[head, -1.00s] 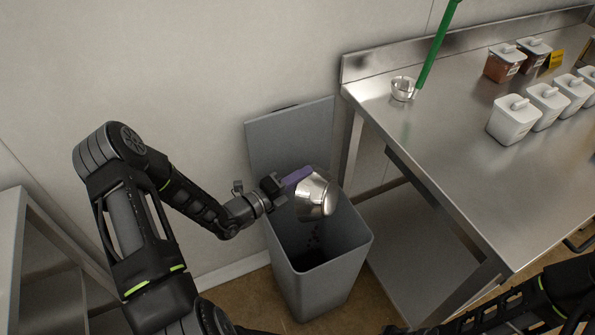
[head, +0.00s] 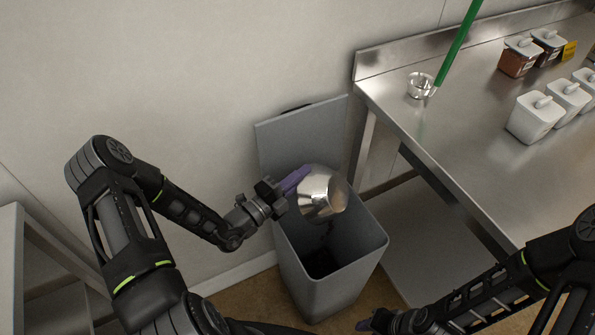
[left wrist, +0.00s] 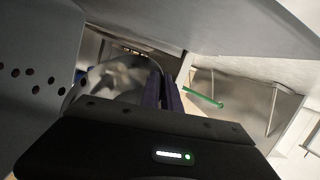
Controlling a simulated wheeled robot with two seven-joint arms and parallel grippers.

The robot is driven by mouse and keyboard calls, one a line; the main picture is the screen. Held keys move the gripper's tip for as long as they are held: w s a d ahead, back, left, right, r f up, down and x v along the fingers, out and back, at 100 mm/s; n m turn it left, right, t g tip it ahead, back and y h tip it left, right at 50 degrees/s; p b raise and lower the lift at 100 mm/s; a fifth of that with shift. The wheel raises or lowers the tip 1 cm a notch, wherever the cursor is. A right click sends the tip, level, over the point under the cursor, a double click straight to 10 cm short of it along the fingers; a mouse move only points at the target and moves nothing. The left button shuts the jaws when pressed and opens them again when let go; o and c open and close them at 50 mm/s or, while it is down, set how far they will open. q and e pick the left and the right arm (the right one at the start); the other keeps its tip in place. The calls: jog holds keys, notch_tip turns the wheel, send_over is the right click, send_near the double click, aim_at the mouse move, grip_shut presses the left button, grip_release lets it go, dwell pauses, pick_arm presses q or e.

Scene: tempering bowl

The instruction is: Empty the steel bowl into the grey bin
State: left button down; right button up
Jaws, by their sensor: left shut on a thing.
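The steel bowl (head: 322,190) is tipped well over above the open grey bin (head: 335,290), with its mouth turned downward. My left gripper (head: 294,181), with purple fingers, is shut on the bowl's rim at its left side. In the left wrist view the bowl (left wrist: 118,78) is a blurred metal shape beside the purple fingers. The bin's inside is dark, and I cannot make out its contents clearly. Whether anything still clings inside the bowl is hidden. My right gripper (head: 372,321) shows only partly at the bottom edge, away from the bowl, and its opening is unclear.
The bin's lid (head: 300,135) stands raised against the wall. A steel table (head: 465,135) stands on the right, holding a small clear dish (head: 420,86), a green stick (head: 457,45), white lidded tubs (head: 535,117) and brown-filled tubs (head: 519,58). A grey shelf unit (head: 22,250) is at left.

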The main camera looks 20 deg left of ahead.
pick_arm(q)
jog(key=shift+a, duration=0.25)
dwell(2.6)
jog(key=s+r, duration=0.5)
jog(key=r, duration=0.2)
jog(key=shift+s+d+r+h, duration=0.2)
jog(key=shift+s+d+h, duration=0.05)
jog(key=shift+d+h, duration=0.2)
